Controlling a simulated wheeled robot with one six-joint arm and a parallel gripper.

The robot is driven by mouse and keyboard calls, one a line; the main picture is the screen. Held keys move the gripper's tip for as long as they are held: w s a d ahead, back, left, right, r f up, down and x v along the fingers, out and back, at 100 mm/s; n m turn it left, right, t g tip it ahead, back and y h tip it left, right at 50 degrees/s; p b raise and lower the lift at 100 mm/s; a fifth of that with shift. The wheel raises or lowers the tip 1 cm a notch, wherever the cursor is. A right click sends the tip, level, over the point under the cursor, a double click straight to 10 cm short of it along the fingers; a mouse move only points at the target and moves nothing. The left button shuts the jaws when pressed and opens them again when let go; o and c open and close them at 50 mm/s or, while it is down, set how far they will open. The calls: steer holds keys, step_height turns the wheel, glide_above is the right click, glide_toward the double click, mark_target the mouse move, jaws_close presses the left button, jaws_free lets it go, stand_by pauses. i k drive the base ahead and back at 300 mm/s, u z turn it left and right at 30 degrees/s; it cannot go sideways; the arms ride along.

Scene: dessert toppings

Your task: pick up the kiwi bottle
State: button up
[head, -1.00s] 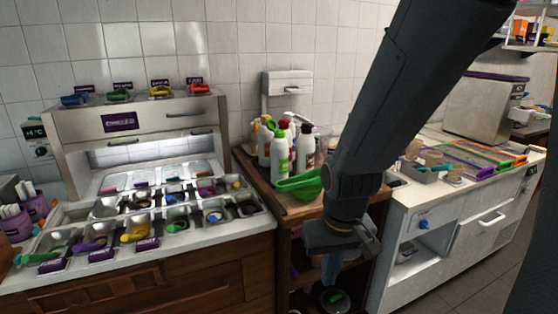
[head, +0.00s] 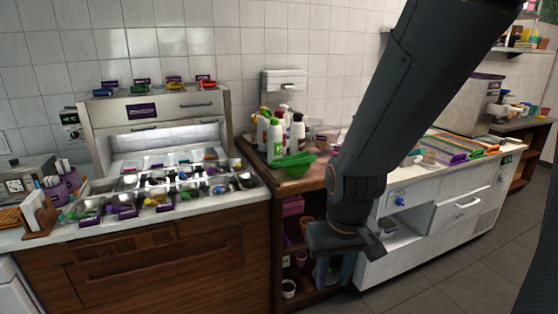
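A white bottle with a green cap and a greenish label (head: 275,146) stands upright at the front of a bottle group on the wooden stand, and looks like the kiwi bottle. Its label is too small to read. My gripper (head: 340,268) hangs down in front of the stand, lower than the bottle and to its right in the picture, apart from it. Its fingers are partly hidden by its own body, so its opening cannot be told. The bottle stands clear of it.
A topping counter (head: 230,196) is at left, a white cabinet (head: 440,235) at right. Open floor (head: 420,293) lies at lower right.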

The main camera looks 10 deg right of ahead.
mark_target(274, 131)
steer(key=u, duration=0.05)
steer(key=k, duration=0.45)
steer(key=z, duration=1.05)
steer(key=i, duration=0.6)
steer(key=z, duration=0.45)
steer(key=i, duration=1.3)
steer(key=u, duration=1.35)
steer(key=i, duration=0.8)
steer(key=u, duration=0.05)
